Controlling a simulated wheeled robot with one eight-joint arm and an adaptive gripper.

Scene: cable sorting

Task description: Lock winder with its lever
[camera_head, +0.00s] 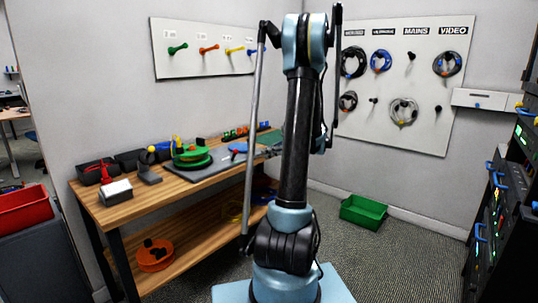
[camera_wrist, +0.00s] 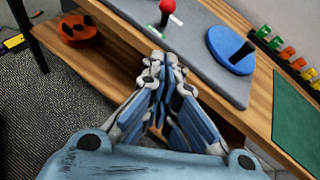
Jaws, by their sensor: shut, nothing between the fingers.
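The winder (camera_head: 192,157), a green spool with a yellow ball on a crank beside it, stands on a grey mat on the workbench in the head view. A red ball-topped lever (camera_wrist: 168,7) on a short stem rises from the mat at the top of the wrist view. I cannot tell from its angle whether it is locked. My gripper (camera_wrist: 162,62) is shut and empty, its fingertips near the bench's front edge, apart from the lever. In the head view my gripper is small and partly hidden by my arm.
A green mat (camera_wrist: 298,125) lies farther right. Several coloured clips line the bench's back. An orange reel (camera_head: 154,254) rests on the lower shelf. A green bin (camera_head: 363,212) stands on the floor.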

